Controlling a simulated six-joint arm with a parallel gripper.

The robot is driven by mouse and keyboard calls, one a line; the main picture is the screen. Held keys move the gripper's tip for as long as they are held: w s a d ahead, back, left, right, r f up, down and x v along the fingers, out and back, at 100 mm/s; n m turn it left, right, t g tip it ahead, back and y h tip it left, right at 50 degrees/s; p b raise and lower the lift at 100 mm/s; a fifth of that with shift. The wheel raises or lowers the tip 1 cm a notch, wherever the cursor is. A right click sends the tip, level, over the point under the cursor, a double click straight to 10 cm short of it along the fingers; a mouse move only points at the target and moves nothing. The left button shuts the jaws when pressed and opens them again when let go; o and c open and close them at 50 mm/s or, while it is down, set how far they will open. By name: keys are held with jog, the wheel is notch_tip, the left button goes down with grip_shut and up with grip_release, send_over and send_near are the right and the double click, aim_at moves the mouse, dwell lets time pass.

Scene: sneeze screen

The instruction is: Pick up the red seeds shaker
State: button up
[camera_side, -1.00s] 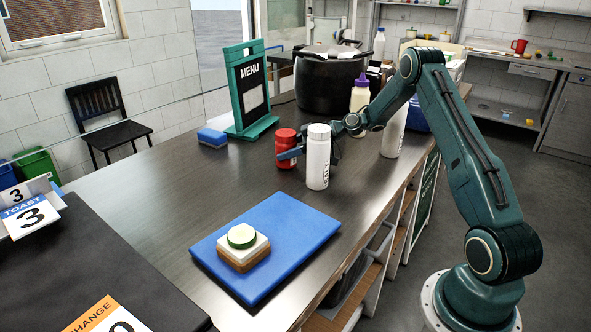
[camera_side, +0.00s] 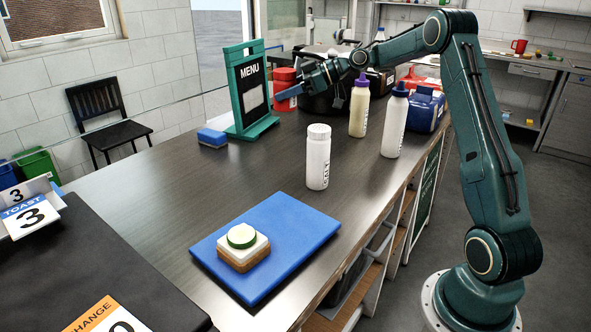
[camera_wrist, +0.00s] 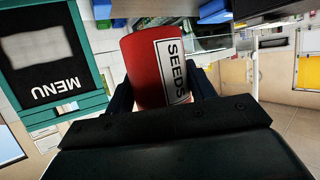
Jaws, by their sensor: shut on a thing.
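The red seeds shaker (camera_side: 285,77) is up in the air in the side view, in front of the black pot and just right of the menu board. My gripper (camera_side: 300,88) is shut on it, and one finger shows across its lower part. In the wrist view the red shaker (camera_wrist: 146,68) with its white SEEDS label sits between my two fingers (camera_wrist: 160,95). Its lower part there is hidden behind my gripper body.
The green-framed menu board (camera_side: 235,108) stands close to the left of the shaker. The black pot (camera_side: 325,98) is behind. A white shaker (camera_side: 318,160), a purple-capped bottle (camera_side: 359,108) and a blue-capped bottle (camera_side: 394,125) stand nearby. A blue sponge (camera_side: 212,138) and blue board (camera_side: 290,225) lie on the counter.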

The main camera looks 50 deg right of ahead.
jog(key=shift+r, duration=0.8)
jog(key=shift+a, duration=0.1)
jog(key=s+a+f+n+g+y, duration=0.15)
jog(key=a+n+g, duration=0.3)
jog(key=a, duration=0.45)
jog(key=s+a+f+n+g+h, duration=0.1)
jog(key=a+f+n+g, duration=0.15)
jog(key=a+n, duration=0.45)
jog(key=s+a+n+g+h, duration=0.1)
jog(key=s+a+n, duration=0.3)
jog(key=a, duration=0.4)
jog(key=s+a+f+n+g+h, duration=0.1)
jog(key=s+a+n+g, duration=0.2)
jog(key=s+a+n, duration=0.2)
jog(key=a, duration=0.3)
jog(key=shift+s+g, duration=0.25)
jog(key=shift+g, duration=0.15)
jog(key=shift+t+h, duration=0.45)
jog(key=shift+t, duration=0.15)
